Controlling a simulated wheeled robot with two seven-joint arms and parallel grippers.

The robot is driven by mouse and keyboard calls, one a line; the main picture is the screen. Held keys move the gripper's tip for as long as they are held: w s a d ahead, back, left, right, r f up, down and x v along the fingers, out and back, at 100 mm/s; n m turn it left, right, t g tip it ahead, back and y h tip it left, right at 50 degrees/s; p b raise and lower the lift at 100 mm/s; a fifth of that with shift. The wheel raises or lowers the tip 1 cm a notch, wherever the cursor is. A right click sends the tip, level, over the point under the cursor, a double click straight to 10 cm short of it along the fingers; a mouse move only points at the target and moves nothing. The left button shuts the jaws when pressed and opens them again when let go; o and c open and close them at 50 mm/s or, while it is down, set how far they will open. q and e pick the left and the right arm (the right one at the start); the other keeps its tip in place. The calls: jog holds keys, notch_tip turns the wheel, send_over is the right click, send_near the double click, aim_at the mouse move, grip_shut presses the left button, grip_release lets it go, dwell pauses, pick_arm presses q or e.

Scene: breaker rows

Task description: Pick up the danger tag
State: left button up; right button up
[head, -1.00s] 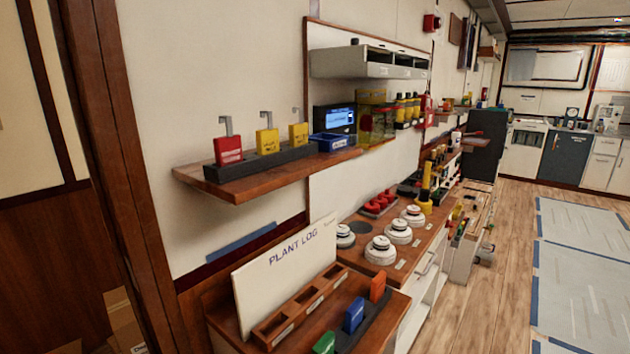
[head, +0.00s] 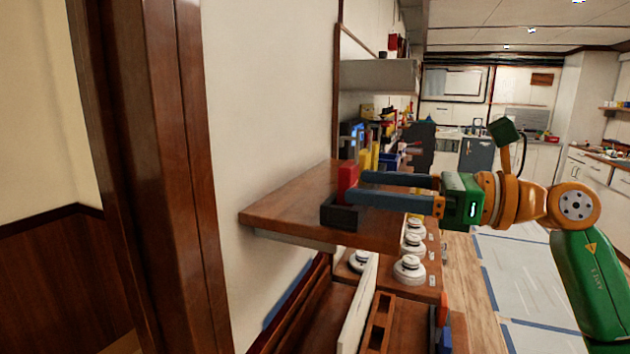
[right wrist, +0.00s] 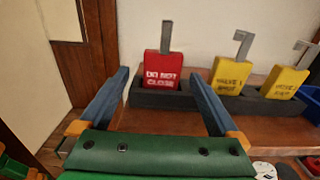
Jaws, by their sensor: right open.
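The danger tag is the red tag (head: 348,178) standing upright in a dark holder (head: 341,213) on the wooden shelf. In the right wrist view the red tag (right wrist: 163,72) reads "DO NOT CLOSE" and has a grey hook on top. My right gripper (head: 358,187) reaches in from the right, level with the tag. In the right wrist view its two blue fingers (right wrist: 157,76) are spread apart, with the tag framed between their tips. I cannot tell whether the tips reach past the tag's sides. My left gripper is not in view.
Two yellow tags (right wrist: 230,76) stand in the same holder, right of the red tag in the right wrist view. A blue bin (right wrist: 312,100) sits beyond them. The wooden shelf (head: 285,212) has bare room in front. White round detectors (head: 409,268) sit on the counter below.

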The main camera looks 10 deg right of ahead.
aim_at(355, 185)
jog(key=shift+p+x, duration=1.4)
jog(key=shift+x, duration=0.15)
jog(key=shift+w+a+f, duration=0.15)
jog(key=shift+w+a, duration=0.25)
jog(key=shift+w, duration=0.1)
jog(key=shift+c, duration=0.8)
jog(key=shift+s+d, duration=0.2)
jog(key=c, duration=1.1)
jog(key=shift+c, duration=0.9)
jog(key=shift+w+a, duration=0.1)
